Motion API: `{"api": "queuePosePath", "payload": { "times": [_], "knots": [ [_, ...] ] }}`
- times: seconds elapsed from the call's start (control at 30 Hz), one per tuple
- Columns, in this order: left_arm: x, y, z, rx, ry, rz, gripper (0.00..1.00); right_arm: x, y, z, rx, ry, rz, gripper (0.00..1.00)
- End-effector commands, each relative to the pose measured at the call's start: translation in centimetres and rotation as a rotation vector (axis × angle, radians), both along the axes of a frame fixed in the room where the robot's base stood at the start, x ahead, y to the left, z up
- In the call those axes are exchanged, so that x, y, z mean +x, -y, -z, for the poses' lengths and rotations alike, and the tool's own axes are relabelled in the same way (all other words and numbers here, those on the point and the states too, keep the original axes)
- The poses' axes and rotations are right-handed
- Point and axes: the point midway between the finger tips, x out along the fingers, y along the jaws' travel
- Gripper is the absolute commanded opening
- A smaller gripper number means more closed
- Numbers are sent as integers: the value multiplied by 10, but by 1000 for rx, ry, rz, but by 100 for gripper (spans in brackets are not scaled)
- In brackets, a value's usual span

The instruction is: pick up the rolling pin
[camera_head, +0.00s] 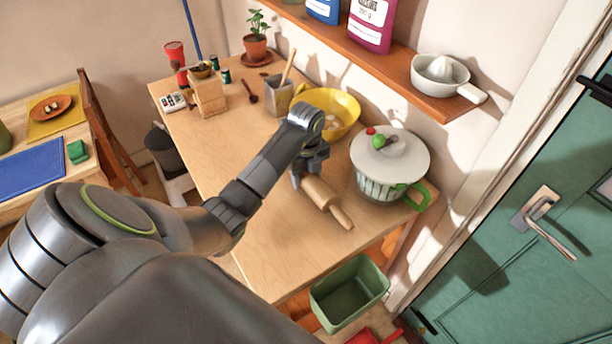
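The wooden rolling pin (322,194) lies on the wooden table (255,215), to the left of the white-lidded pot. Its near handle points toward the table's front right edge. My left gripper (308,174) is at the pin's far end and hides that end and its handle. Its fingers point down at the pin, but I cannot tell whether they are closed on it. My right gripper is not in view.
A pot with a white lid (405,155) stands close right of the pin. A yellow bowl (345,108) and a utensil holder (278,95) stand behind the gripper. A green bin (348,292) is below the front edge.

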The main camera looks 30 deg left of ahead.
Motion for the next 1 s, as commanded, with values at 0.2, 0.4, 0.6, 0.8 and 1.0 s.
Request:
{"api": "queuePosePath", "payload": {
  "times": [0.2, 0.4, 0.6, 0.8, 1.0],
  "knots": [
    [0, -1, 0, 2, -1, -1, 14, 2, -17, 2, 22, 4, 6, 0],
    [0, -1, -1, 2, 1, 0, 10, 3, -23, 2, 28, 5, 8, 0],
    [1, -1, -10, 2, 4, 0, 10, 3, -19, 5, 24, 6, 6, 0],
    [2, -1, -55, 4, 7, 1, 10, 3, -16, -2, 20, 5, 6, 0],
    [0, 0, -81, 1, 2, 0, 10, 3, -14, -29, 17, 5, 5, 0]
  ]
}}
